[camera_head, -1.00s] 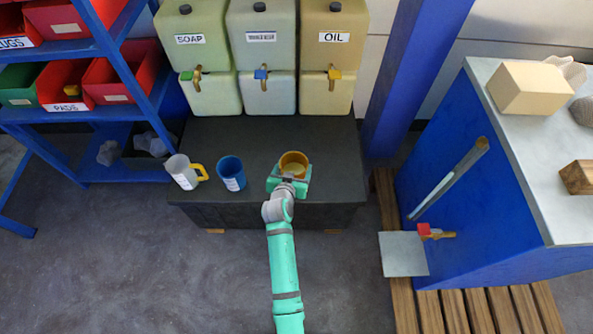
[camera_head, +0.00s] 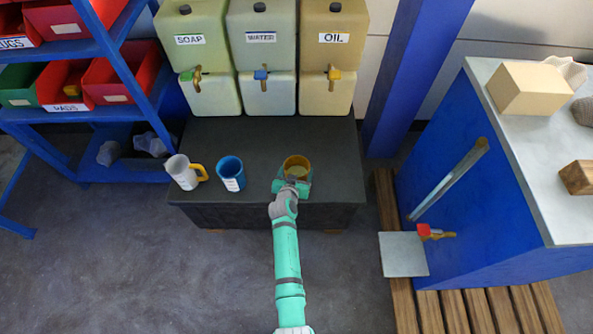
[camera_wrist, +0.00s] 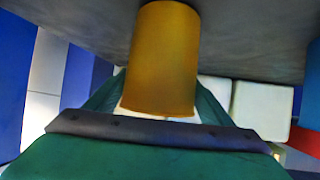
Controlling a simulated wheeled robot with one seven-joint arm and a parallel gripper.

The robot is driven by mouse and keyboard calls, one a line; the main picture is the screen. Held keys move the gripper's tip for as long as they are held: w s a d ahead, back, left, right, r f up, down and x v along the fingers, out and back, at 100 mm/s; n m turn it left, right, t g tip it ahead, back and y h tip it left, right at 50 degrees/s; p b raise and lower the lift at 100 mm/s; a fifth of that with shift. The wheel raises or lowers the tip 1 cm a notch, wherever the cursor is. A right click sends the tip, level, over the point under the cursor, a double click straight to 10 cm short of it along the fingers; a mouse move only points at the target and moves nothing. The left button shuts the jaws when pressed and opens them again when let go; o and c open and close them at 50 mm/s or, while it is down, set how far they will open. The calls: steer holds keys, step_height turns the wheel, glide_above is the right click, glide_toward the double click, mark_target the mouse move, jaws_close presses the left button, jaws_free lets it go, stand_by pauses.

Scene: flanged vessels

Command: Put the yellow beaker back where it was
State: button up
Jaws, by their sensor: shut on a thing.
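The yellow beaker (camera_head: 297,163) is at the right part of the dark bench top, with its open mouth facing up and something pale inside. My gripper (camera_head: 292,185) reaches it from the front and is shut on it. In the wrist view the yellow beaker (camera_wrist: 163,60) fills the space between the fingers (camera_wrist: 160,108). Whether its base touches the bench top (camera_head: 262,135) cannot be told.
A blue beaker (camera_head: 230,174) and a white cup with a yellow handle (camera_head: 183,172) stand to the left. Tanks labelled SOAP (camera_head: 190,40), WATER (camera_head: 261,38) and OIL (camera_head: 333,38) stand behind, with taps. A blue post (camera_head: 415,75) rises at right. The bench's right end is clear.

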steer(key=o, duration=1.7)
steer(key=shift+f, duration=0.1)
steer(key=shift+o, duration=0.2)
steer(key=s+a+r+n+t+y, duration=0.1)
steer(key=s+r, duration=0.3)
steer(key=s, duration=1.2)
steer(key=s+a+r+n+y, duration=0.15)
steer(key=s+r, duration=0.25)
steer(key=s, duration=1.2)
steer(key=s+d+r+t, duration=0.2)
steer(key=s+r, duration=1.4)
steer(key=r, duration=0.1)
steer(key=shift+d, duration=0.15)
